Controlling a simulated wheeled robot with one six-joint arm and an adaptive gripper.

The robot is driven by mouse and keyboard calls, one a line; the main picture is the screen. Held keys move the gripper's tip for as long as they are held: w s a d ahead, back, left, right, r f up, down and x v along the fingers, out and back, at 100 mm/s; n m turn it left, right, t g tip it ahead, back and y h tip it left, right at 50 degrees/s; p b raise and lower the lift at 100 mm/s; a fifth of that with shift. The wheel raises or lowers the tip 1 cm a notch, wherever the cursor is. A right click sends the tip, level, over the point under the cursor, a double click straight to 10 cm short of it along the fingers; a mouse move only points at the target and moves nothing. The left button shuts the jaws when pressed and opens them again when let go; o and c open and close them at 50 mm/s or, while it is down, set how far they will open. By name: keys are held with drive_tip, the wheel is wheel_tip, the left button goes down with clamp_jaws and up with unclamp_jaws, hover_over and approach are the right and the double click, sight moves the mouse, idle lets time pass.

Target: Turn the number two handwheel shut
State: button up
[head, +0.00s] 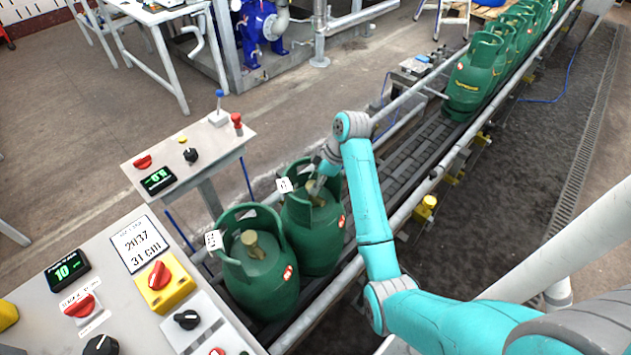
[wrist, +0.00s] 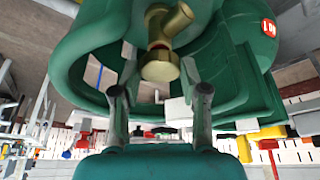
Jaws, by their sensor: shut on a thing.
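Two green gas cylinders stand upright at the near end of the conveyor in the head view: a front one (head: 262,275) and one behind it (head: 318,236). Each has a white tag on its collar, too small to read surely. The front cylinder's brass valve (head: 252,243) is clear. My gripper (head: 318,188) reaches down into the collar of the rear cylinder, at its brass valve, which it partly hides. In the wrist view, the brass handwheel (wrist: 160,67) lies between the fingers of my gripper (wrist: 161,92), which is shut on it.
A control desk (head: 120,255) with knobs and displays stands at left, and a smaller control stand (head: 190,155) behind it. More green cylinders (head: 472,80) line the conveyor's far end. The belt (head: 412,158) between is empty. Rails (head: 330,290) run along the conveyor.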

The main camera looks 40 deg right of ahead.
drive_tip(key=shift+m, duration=0.3)
drive_tip(key=m, duration=0.2)
drive_tip(key=m+t+h, duration=0.1)
drive_tip(key=m, duration=0.1)
drive_tip(key=shift+s+a+h, duration=0.15)
drive_tip(key=shift+a+h, duration=0.05)
drive_tip(key=shift+h, duration=0.1)
drive_tip(key=m+h, duration=0.1)
drive_tip(key=m, duration=0.3)
drive_tip(key=shift+a, duration=0.1)
drive_tip(key=m+h, duration=0.1)
drive_tip(key=m, duration=0.1)
drive_tip(key=m+h, duration=0.1)
drive_tip(key=m, duration=0.1)
drive_tip(key=shift+a+m, duration=0.2)
drive_tip(key=shift+m, duration=0.1)
drive_tip(key=shift+a+m+g+h, duration=0.1)
drive_tip(key=shift+m+g+h, duration=0.5)
drive_tip(key=shift+m, duration=1.3)
drive_tip(key=shift+f, duration=0.1)
drive_tip(key=o, duration=1.1)
drive_tip(key=shift+o, duration=0.2)
